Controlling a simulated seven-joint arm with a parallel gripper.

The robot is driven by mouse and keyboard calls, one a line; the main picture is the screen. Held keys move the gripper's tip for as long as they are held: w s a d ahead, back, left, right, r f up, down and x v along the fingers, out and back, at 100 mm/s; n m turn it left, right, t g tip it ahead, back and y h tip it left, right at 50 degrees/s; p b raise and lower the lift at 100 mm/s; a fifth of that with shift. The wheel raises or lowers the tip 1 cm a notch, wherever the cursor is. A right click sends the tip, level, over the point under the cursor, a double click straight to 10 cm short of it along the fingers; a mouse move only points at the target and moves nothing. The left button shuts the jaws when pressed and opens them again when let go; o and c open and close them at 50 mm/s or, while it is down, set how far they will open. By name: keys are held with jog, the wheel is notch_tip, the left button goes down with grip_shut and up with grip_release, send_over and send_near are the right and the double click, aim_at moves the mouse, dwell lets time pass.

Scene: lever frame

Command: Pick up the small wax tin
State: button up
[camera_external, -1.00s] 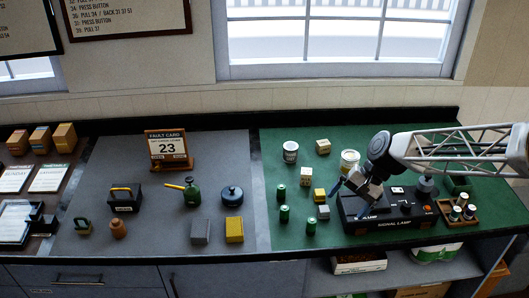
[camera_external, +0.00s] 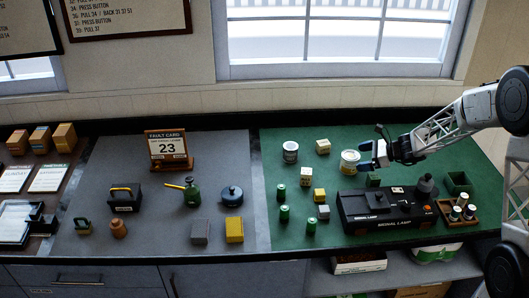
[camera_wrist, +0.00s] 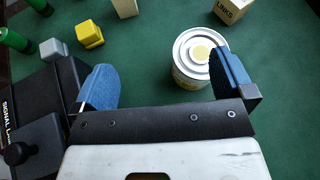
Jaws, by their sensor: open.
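A small round tin (camera_external: 349,162) with a pale lid and yellowish side stands upright on the green mat, behind the signal lamp box. It looks like the wax tin, though I cannot read its label. In the wrist view the tin (camera_wrist: 191,58) has a yellow disc in its lid. My gripper (camera_external: 368,157) is open and just right of the tin. In the wrist view my gripper (camera_wrist: 163,82) has blue fingers spread apart, and the tin shows between them, closer to the right finger. That finger hides part of its side; I cannot tell whether they touch.
The black signal lamp box (camera_external: 385,212) stands close in front. A white can (camera_external: 290,152) and a links box (camera_wrist: 229,8) are nearby. Green cylinders (camera_external: 283,213) and small yellow and grey blocks stand to the left. The mat behind the tin is clear.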

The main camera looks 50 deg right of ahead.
aim_at(363, 157)
jog(key=d, duration=0.1)
jog(key=d+f+m, duration=0.1)
jog(key=d, duration=0.1)
jog(key=d+f+m+t+h, duration=0.1)
jog(key=d, duration=0.1)
jog(key=shift+s+d, duration=0.2)
jog(key=shift+s, duration=0.05)
jog(key=shift+x, duration=1.35)
jog(key=shift+x, duration=2.65)
jog(key=shift+s+a+f, duration=0.1)
jog(key=shift+s, duration=0.05)
jog(key=c, duration=1.1)
jog(key=shift+o, duration=0.2)
